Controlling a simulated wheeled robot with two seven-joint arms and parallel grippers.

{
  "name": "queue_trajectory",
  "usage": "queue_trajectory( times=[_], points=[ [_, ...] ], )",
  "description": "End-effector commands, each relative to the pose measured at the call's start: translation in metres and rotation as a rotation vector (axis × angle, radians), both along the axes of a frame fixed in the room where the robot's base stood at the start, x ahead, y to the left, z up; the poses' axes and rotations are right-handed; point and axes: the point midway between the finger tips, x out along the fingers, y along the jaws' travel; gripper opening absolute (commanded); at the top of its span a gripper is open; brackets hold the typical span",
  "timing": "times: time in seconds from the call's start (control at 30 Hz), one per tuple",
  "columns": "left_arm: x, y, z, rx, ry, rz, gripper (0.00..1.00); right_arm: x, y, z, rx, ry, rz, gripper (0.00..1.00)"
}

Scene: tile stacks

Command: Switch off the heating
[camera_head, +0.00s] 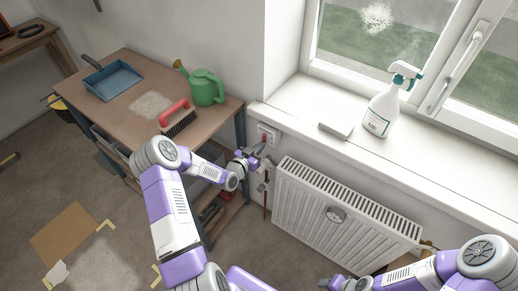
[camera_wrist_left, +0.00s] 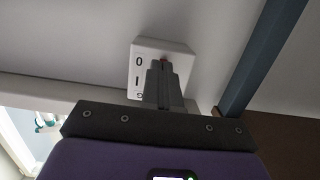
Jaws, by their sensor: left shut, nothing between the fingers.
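A white wall plate (camera_head: 268,133) is mounted beside the window sill, above the left end of the radiator. A small red part shows at my fingertips there; the rest of the switch is hidden behind the fingers. My left gripper (camera_head: 254,158) is shut and empty, its tips at or very near the plate; contact cannot be told. My right gripper (camera_head: 332,283) is low at the bottom edge, away from the plate.
A wooden table (camera_head: 150,105) at left holds a blue dustpan (camera_head: 112,79), a green watering can (camera_head: 206,88) and a red-handled brush (camera_head: 178,117). A spray bottle (camera_head: 383,110) and a small block (camera_head: 336,129) are on the sill (camera_head: 430,145). Cardboard (camera_head: 63,233) lies on the floor.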

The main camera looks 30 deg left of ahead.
Motion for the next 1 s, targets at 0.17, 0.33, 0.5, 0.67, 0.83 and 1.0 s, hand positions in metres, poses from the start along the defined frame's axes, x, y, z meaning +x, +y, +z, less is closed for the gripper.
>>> queue_trajectory(
  times=[0.17,0.33,0.5,0.67,0.83,1.0],
  points=[
    [0.000,0.000,0.000,0.000,0.000,0.000,0.00,0.000,0.000,0.000,0.000,0.000,0.000,0.43],
    [0.001,0.000,-0.003,-0.001,-0.012,0.000,0.00,0.000,0.000,-0.006,0.000,0.000,0.000,0.43],
    [0.006,0.000,-0.010,-0.005,-0.072,0.002,0.00,0.000,0.000,-0.029,0.000,0.000,0.000,0.43],
    [0.006,0.000,-0.002,-0.005,-0.068,0.002,0.00,0.000,0.000,-0.021,0.000,0.000,0.000,0.43],
    [0.003,-0.002,-0.003,-0.005,-0.069,-0.002,0.00,0.000,0.000,-0.022,0.000,0.000,0.000,0.43],
    [-0.012,-0.007,-0.012,-0.005,-0.062,-0.016,0.00,0.000,0.000,-0.029,0.000,0.000,0.000,0.43]
  ],
)
